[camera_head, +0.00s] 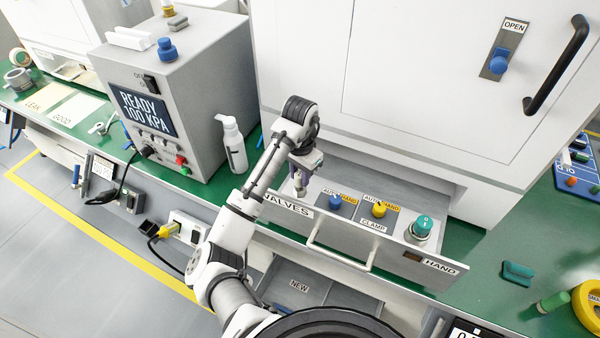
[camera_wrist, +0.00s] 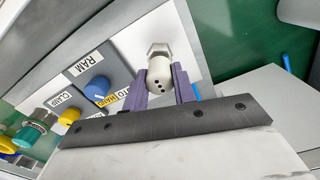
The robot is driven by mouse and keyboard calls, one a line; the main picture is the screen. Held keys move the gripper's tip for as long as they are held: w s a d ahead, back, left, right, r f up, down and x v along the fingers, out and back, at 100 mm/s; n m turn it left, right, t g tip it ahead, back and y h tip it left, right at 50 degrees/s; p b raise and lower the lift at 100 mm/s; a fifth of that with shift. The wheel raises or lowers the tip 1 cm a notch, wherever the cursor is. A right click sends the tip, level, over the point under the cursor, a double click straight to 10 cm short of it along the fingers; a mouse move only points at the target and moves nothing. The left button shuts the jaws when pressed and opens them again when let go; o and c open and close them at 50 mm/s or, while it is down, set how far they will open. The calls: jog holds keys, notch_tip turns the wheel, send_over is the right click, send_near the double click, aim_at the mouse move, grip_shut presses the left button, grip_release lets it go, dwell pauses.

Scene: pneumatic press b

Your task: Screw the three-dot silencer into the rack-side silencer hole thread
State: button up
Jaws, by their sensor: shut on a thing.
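In the head view my gripper (camera_head: 302,166) is above the left part of the open VALVES drawer (camera_head: 296,209), left of the blue knob. The silencer shows small below the fingers (camera_head: 299,185). I cannot make out a silencer hole thread in either view, nor whether the hex part touches anything.
The drawer carries a blue knob (camera_head: 335,202), a yellow knob (camera_head: 379,209) and a teal knob (camera_head: 421,227). A white pump bottle (camera_head: 234,148) and a grey READY 100 KPA box (camera_head: 180,95) stand left. A blue rack (camera_head: 572,180) lies far right. The white press housing rises behind.

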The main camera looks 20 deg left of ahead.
aim_at(300, 173)
jog(key=shift+f, duration=0.4)
jog(key=o, duration=1)
jog(key=shift+r, duration=0.1)
notch_tip(300, 173, up, 14)
jog(key=shift+f, duration=0.15)
